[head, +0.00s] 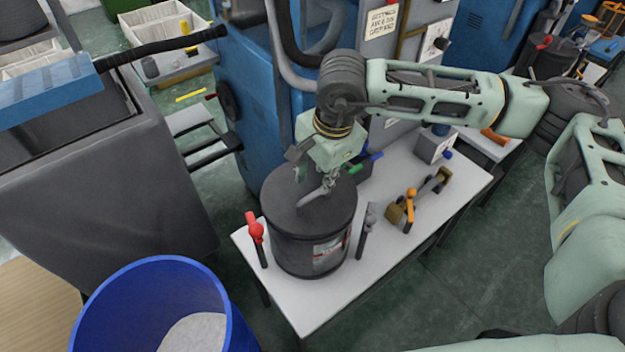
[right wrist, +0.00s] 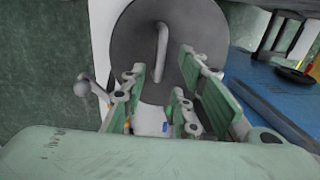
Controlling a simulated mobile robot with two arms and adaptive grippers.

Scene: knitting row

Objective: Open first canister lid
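A dark grey canister (head: 312,245) stands upright on a white table. Its round lid (head: 285,205) sits flat on top and has a light grey bar handle (head: 313,197). The lid (right wrist: 190,25) and its handle (right wrist: 162,50) also show in the right wrist view. My right gripper (head: 316,183) is above the lid, close to the handle. In the right wrist view its fingers (right wrist: 168,85) are spread apart and empty, with the handle just beyond the gap between them. Contact with the handle cannot be told. My left gripper is out of view.
The white table (head: 420,222) also holds a red-handled lever (head: 256,230), a grey lever (head: 368,225) and a brass-coloured fitting (head: 402,212). A blue bin (head: 105,300) with white contents stands at the front left. A blue machine (head: 240,110) is behind the canister.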

